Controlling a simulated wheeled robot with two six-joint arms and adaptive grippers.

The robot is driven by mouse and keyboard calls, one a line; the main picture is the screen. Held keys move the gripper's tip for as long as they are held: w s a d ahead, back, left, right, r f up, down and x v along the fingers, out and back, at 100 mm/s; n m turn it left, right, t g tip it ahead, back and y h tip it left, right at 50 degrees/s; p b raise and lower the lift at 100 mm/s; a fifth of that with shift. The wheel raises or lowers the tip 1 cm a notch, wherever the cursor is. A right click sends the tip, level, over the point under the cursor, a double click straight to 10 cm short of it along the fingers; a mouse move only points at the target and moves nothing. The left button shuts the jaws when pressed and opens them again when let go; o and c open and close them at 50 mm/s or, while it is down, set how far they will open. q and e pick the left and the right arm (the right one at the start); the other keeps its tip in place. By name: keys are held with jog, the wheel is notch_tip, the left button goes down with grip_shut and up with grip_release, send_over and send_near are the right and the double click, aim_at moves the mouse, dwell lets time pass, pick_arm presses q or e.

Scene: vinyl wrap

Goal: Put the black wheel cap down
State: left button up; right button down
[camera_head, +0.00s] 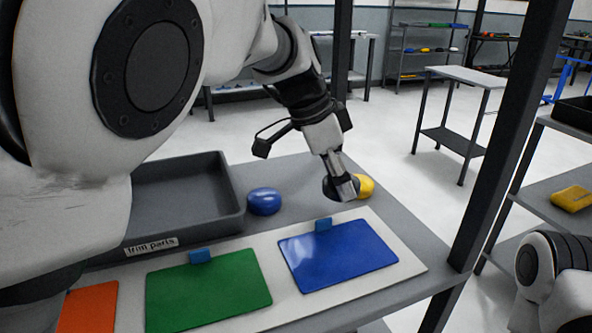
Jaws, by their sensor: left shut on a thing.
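My left gripper (344,182) points down over the far right part of the grey table (300,170). It is shut on a dark round piece, the black wheel cap (330,187), which shows at the left of its fingers and is partly hidden by them. I cannot tell whether the cap touches the table. A yellow rounded object (366,186) is just right of the fingers. Part of my right arm is at the lower right, but its gripper is out of view.
A dark tray (241,213) labelled "trim parts" stands at the left. A blue rounded object (264,201) lies beside it. Orange (88,308), green (208,290) and blue (338,255) sheets lie on a pale board in front. A dark post (500,140) rises at the right.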

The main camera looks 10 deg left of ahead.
pick_arm(q)
jog(key=p, duration=0.1)
send_over(303, 177)
jog(key=a, duration=0.1)
jog(key=shift+s+f, duration=0.25)
jog(key=shift+f, duration=0.45)
notch_tip(303, 177, down, 3)
jog(key=shift+a+f+b, duration=0.1)
jog(key=shift+a+b, duration=0.05)
jog(key=shift+b, duration=0.35)
jog(key=shift+f, duration=0.2)
jog(key=shift+f, duration=0.15)
jog(key=o, duration=1)
jog(key=shift+o, duration=0.2)
